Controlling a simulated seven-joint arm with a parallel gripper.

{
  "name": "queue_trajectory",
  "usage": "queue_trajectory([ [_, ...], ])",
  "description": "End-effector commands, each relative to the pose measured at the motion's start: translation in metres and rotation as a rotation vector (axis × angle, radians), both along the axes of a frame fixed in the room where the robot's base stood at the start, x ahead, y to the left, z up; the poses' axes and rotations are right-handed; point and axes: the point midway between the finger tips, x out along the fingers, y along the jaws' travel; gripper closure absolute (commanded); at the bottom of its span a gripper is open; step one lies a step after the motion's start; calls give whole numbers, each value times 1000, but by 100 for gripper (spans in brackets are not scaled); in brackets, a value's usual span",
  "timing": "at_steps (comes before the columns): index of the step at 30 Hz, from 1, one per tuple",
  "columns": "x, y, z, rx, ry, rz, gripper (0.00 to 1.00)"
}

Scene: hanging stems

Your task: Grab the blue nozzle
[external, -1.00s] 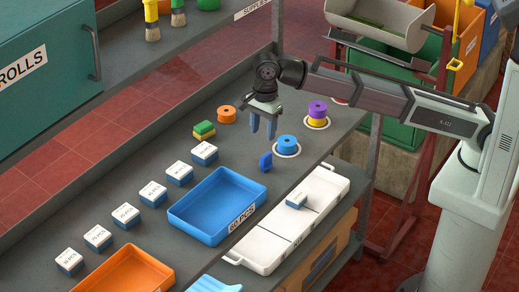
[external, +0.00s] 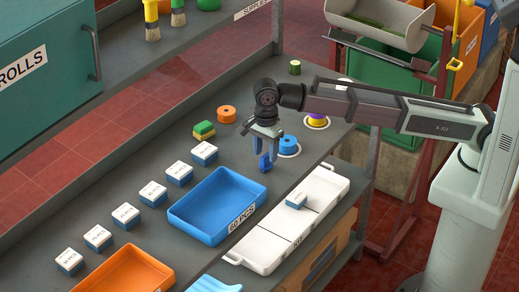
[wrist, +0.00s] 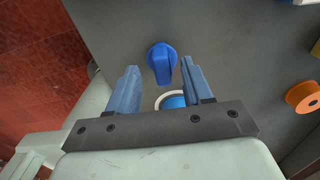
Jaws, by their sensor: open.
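The blue nozzle (external: 264,166) stands on the grey bench, right of the blue tray's far corner. In the wrist view, the blue nozzle (wrist: 162,60) has a round base and a raised fin, and it shows between and just beyond my fingertips. My gripper (external: 264,150) is open and empty, pointing down just above the nozzle. In the external view its fingers partly cover the nozzle's top. In the wrist view my gripper (wrist: 158,70) has one finger on each side of the nozzle's line. I cannot tell how much height is left between them.
A blue spool (external: 289,141) on a white ring sits close by on the right.

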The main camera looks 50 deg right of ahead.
Motion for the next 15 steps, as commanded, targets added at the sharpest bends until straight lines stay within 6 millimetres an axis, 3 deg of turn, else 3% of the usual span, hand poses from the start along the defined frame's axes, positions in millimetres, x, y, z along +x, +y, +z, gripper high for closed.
queue_trajectory([
  [9,1,-4,-38,-1,1,1,50],
  [15,1,-4,-46,0,0,0,50],
])
